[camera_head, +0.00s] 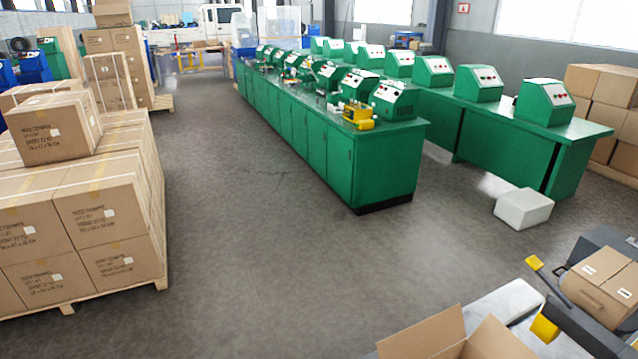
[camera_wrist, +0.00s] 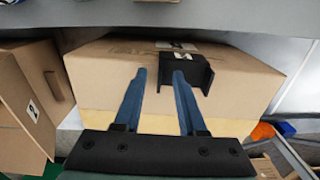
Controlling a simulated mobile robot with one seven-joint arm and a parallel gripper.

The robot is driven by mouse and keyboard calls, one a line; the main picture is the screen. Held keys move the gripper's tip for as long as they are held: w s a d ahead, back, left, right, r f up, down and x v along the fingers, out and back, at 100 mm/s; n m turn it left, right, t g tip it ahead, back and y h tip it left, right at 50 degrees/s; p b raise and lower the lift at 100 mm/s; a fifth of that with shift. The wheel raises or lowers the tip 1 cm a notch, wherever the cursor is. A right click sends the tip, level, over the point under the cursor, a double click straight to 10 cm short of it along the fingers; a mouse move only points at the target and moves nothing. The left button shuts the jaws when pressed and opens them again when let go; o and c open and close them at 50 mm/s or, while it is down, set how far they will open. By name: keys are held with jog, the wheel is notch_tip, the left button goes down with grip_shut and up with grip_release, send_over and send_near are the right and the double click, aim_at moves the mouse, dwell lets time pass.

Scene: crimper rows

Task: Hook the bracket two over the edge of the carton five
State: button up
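In the wrist view, my gripper (camera_wrist: 160,76) has two blue fingers spread apart, pointing at a closed brown carton (camera_wrist: 105,75). A black channel-shaped bracket (camera_wrist: 199,75) is at this carton's upper front edge, near a white label. My right finger overlaps the bracket, and the bracket's left side shows in the gap between the fingers. I cannot tell whether a finger touches it or whether it is hooked over the edge. No number on the carton is readable. My gripper and the bracket cannot be made out in the head view.
Another brown carton (camera_wrist: 20,110) stands at the left in the wrist view, and a grey ledge (camera_wrist: 225,17) crosses the top. In the head view, an open carton (camera_head: 425,335) is at the bottom, small cartons (camera_head: 600,280) at right, stacked cartons (camera_head: 100,215) at left. The middle floor is clear.

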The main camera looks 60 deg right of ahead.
jog(key=shift+r, duration=0.1)
notch_tip(320, 180, up, 13)
dwell(0.5)
dwell(0.3)
